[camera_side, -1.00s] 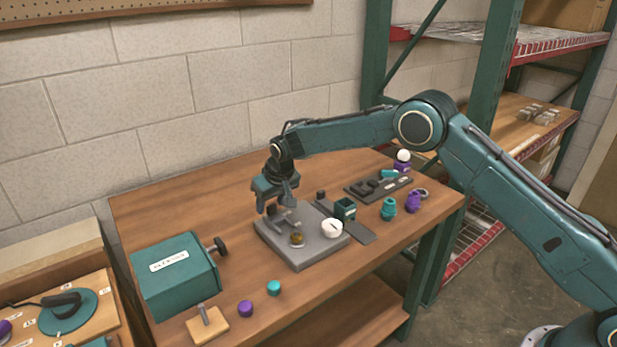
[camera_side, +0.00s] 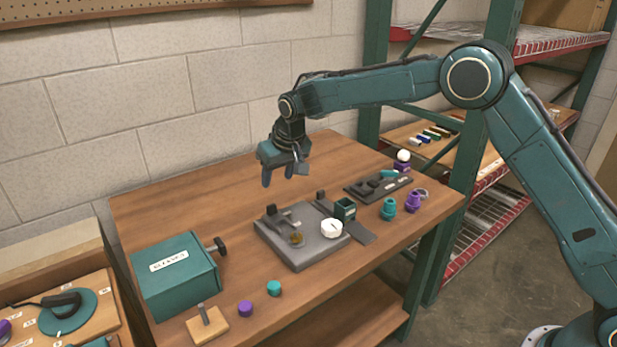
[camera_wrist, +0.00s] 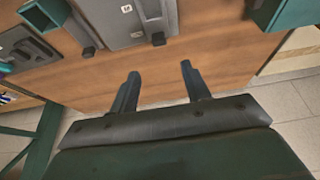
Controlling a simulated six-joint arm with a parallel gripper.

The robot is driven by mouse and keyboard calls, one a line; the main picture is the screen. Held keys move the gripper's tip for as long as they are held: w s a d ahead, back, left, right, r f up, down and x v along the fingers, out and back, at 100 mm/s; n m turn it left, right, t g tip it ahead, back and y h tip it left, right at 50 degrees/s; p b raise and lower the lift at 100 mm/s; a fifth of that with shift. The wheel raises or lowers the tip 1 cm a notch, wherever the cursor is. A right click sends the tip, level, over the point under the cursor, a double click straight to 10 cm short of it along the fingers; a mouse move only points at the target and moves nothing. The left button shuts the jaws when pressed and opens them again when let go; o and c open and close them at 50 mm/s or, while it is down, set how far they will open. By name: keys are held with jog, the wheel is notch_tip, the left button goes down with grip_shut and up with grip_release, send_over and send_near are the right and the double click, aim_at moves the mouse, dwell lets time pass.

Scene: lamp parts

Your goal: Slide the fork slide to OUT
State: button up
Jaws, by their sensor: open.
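A grey base plate (camera_side: 290,258) lies on the bench. A slide bar with a dark upright handle (camera_side: 271,210) sits at its back left; I take this as the fork slide. The handle also shows in the wrist view (camera_wrist: 158,39), at the plate's wall-side edge. Small white label tags lie near it, too small to read, so I cannot tell its marked position. A brassy round part (camera_side: 296,239) is in front of the bar. My gripper (camera_side: 278,180) is open and empty, above and behind the handle, apart from it. Its fingers (camera_wrist: 156,85) are spread over bare wood.
A green block (camera_side: 345,208) stands on a grey strip right of the plate, with another dark knob (camera_side: 320,195) behind. A white round part (camera_side: 331,228) sits on the plate. A teal box (camera_side: 175,275) stands left. The bench behind the plate is clear.

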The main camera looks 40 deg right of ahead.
jog(key=shift+v, duration=1.35)
jog(key=s+d+r, duration=0.5)
jog(key=s+r, duration=0.2)
jog(key=s, duration=0.4)
jog(key=s+d+r, duration=0.4)
jog(key=s+r, duration=0.4)
jog(key=s, duration=0.3)
jog(key=s+d+f, duration=0.1)
jog(key=s+f, duration=0.1)
jog(key=s, duration=0.9)
jog(key=s+d+f+t, duration=0.1)
jog(key=s+d+f, duration=0.1)
jog(key=s, duration=0.9)
jog(key=shift+d+f, duration=0.25)
jog(key=shift+f, duration=0.05)
